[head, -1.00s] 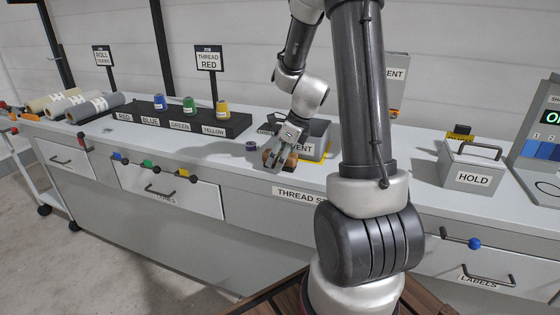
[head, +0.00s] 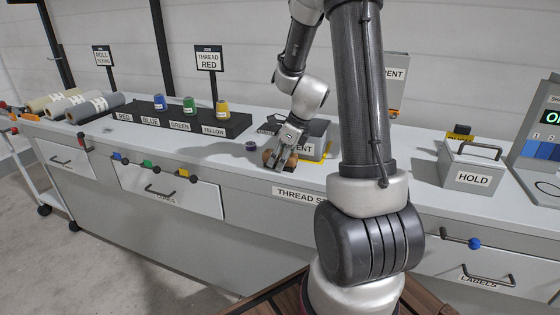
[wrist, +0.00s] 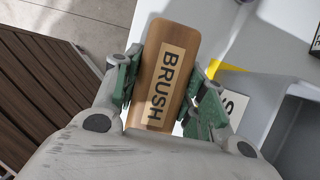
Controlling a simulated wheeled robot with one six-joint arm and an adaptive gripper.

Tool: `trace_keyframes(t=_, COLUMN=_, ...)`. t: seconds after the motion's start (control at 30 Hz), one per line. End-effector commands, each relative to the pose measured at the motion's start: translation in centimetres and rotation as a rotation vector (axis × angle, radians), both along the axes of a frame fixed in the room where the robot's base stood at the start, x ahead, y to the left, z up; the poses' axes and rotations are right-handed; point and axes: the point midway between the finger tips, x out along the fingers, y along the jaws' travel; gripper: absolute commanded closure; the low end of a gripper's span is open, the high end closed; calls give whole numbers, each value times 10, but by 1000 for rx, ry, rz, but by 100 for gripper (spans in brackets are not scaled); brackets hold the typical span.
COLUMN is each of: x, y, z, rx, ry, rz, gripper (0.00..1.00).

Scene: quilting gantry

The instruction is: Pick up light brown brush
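The light brown brush (wrist: 165,70) has a wooden back with a label reading BRUSH. In the wrist view it lies lengthwise between my fingers, slightly tilted. My gripper (wrist: 164,92) has its green-padded fingers on both sides of the brush. They stand very close to its sides, with a small pale gap at the lower right, and do not look closed on it. In the head view my gripper (head: 278,164) reaches down over the brush (head: 291,161) at the counter's front edge. The lower end of the brush is hidden by my gripper in the wrist view.
A grey bin (head: 308,146) stands right behind the brush. The black thread rack (head: 180,124) with blue, green and yellow spools is further left. The HOLD box (head: 473,173) is right. The counter between is mostly clear.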

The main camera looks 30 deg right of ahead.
Motion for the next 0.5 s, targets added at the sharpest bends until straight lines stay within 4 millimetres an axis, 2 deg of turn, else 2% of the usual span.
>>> trace_keyframes(t=0.03, x=0, y=0, z=0, rx=-1, ry=1, rz=0, gripper=76)
trace_keyframes(t=0.1, x=0, y=0, z=0, rx=0, ry=1, rz=0, gripper=85)
trace_keyframes(t=0.37, x=0, y=0, z=1, rx=-1, ry=1, rz=0, gripper=85)
trace_keyframes(t=0.5, x=1, y=0, z=15, rx=0, ry=-3, rz=1, gripper=86)
